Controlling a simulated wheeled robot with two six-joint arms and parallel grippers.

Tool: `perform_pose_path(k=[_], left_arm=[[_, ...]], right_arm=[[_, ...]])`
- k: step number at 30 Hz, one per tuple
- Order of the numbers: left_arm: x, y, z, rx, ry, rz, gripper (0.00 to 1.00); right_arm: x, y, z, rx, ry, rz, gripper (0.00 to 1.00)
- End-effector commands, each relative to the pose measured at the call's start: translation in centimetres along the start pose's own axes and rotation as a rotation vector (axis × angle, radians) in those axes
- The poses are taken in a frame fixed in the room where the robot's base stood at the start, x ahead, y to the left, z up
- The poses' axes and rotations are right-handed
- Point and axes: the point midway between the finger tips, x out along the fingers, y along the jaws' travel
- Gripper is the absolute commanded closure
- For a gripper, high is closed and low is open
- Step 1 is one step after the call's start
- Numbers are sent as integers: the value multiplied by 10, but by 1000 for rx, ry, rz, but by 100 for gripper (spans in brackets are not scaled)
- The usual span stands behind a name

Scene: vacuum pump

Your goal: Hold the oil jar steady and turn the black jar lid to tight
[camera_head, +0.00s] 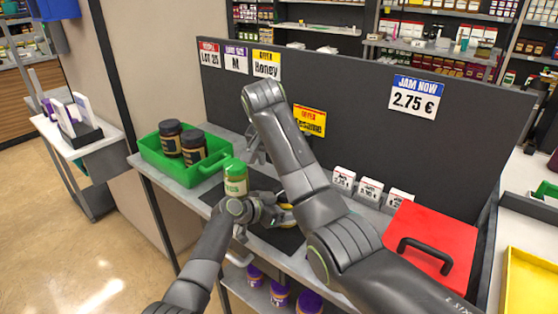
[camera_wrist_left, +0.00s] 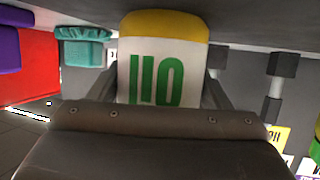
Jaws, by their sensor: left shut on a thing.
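The oil jar (camera_wrist_left: 160,70) fills the middle of the left wrist view. It appears upside down there, with a white label, green "OIL" letters and a yellow end. In the head view only a bit of yellow (camera_head: 287,207) shows beside my left gripper (camera_head: 272,212). My left gripper is shut on the jar above the dark mat. My right arm crosses in front and hides most of the jar. My right gripper (camera_head: 257,150) hangs down behind that arm, and its fingertips are hidden. I cannot make out the black lid in either view.
A green-lidded jar (camera_head: 235,178) stands close left of my left gripper. A green tray (camera_head: 152,158) holding dark jars is at the left. A red box (camera_head: 435,232) with a black handle is at the right. A dark panel (camera_head: 350,105) stands behind, with small price cards before it.

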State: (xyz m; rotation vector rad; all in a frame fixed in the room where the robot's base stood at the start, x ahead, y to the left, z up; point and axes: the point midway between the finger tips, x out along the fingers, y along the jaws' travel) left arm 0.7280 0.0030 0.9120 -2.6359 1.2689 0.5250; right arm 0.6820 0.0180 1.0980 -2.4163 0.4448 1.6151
Motion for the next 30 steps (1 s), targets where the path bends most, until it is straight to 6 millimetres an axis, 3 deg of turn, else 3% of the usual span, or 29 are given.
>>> perform_pose_path(k=[4, 5, 10, 22, 30], left_arm=[[0, 0, 0, 0, 0, -1, 66], [0, 0, 0, 0, 0, -1, 26], [0, 0, 0, 0, 0, -1, 4], [-4, -1, 0, 1, 1, -1, 3], [-32, 0, 0, 2, 1, -3, 3]], right_arm=[[0, 0, 0, 0, 0, 0, 24], [0, 0, 0, 0, 0, 0, 24], [0, 0, 0, 0, 0, 0, 24], [1, 0, 0, 0, 0, 0, 24], [1, 0, 0, 0, 0, 0, 24]])
